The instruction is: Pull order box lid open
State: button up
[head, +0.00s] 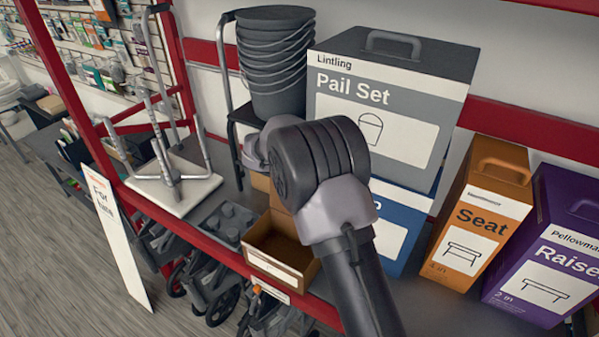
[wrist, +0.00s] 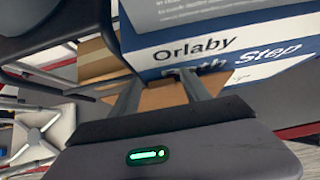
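The order box appears to be the brown cardboard box (head: 272,255) on the shelf, left of my arm in the head view. Its top looks open, with its inside showing, and a cardboard flap (head: 281,203) stands up at its back, partly hidden by my arm. In the wrist view, brown cardboard (wrist: 158,97) shows between and behind the fingers of my gripper (wrist: 160,76). The fingers are spread apart, with nothing seen clamped between them. I cannot tell whether they touch the cardboard. In the head view my gripper is hidden behind my wrist.
A blue Orlaby step box (head: 403,218) stands close beside the fingers, under a grey Pail Set box (head: 375,115). Stacked dark pails (head: 275,65) are behind. Orange (head: 480,215) and purple (head: 550,250) boxes stand right. A white-based frame (head: 172,187) is left.

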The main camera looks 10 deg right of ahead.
jog(key=shift+s, duration=0.1)
jog(key=b+v, duration=0.1)
jog(key=v, duration=1.6)
jog(key=shift+a+b, duration=0.15)
jog(key=shift+b, duration=0.15)
